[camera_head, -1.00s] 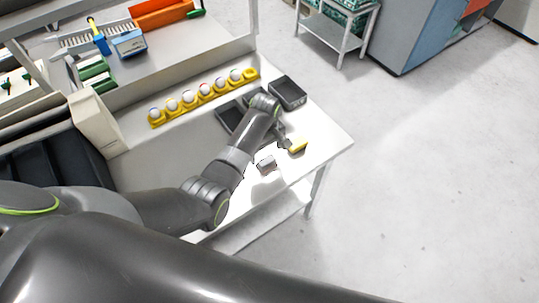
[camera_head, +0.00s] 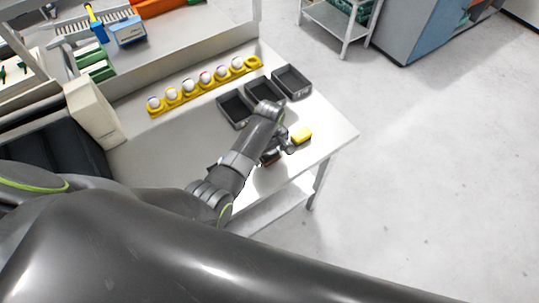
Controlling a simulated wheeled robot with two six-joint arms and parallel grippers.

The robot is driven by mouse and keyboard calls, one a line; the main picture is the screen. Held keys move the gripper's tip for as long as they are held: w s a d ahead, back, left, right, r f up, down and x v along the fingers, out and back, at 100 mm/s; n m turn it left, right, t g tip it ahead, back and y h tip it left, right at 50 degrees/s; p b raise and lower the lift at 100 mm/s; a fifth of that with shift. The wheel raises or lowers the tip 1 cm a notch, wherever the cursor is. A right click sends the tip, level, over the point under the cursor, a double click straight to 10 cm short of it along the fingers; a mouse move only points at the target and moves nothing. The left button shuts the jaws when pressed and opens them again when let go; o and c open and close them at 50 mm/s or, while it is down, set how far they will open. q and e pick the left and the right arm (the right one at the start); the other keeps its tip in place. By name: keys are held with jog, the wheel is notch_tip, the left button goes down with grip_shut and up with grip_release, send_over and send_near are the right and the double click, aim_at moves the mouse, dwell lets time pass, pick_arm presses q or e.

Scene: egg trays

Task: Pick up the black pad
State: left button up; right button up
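A small dark block (camera_head: 270,158), which may be the black pad, lies on the white table near its front edge, partly hidden by my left gripper. My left gripper (camera_head: 287,148) is low over the table, between this block and a yellow block (camera_head: 302,135). Its fingers are small and partly covered by the wrist, so I cannot tell whether they are open or touch the dark block. My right gripper is not in view.
Three black trays (camera_head: 303,94) stand in a row behind the gripper. A yellow egg holder (camera_head: 255,64) with several white eggs lies behind them. A shelf with tools and boxes is at the back left. The table's right corner (camera_head: 345,132) is clear.

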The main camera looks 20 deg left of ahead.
pick_arm(q)
jog(key=shift+w, duration=0.1)
jog(key=shift+c, duration=1.2)
jog(key=shift+w+f, duration=0.1)
jog(key=shift+f, duration=0.05)
jog(key=shift+c, duration=1.1)
jog(key=c, duration=0.4)
jog(key=shift+c, duration=0.2)
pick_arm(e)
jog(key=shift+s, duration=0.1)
pick_arm(q)
notch_tip(320, 180, up, 10)
jog(key=shift+r+b, duration=0.1)
jog(key=shift+b, duration=0.65)
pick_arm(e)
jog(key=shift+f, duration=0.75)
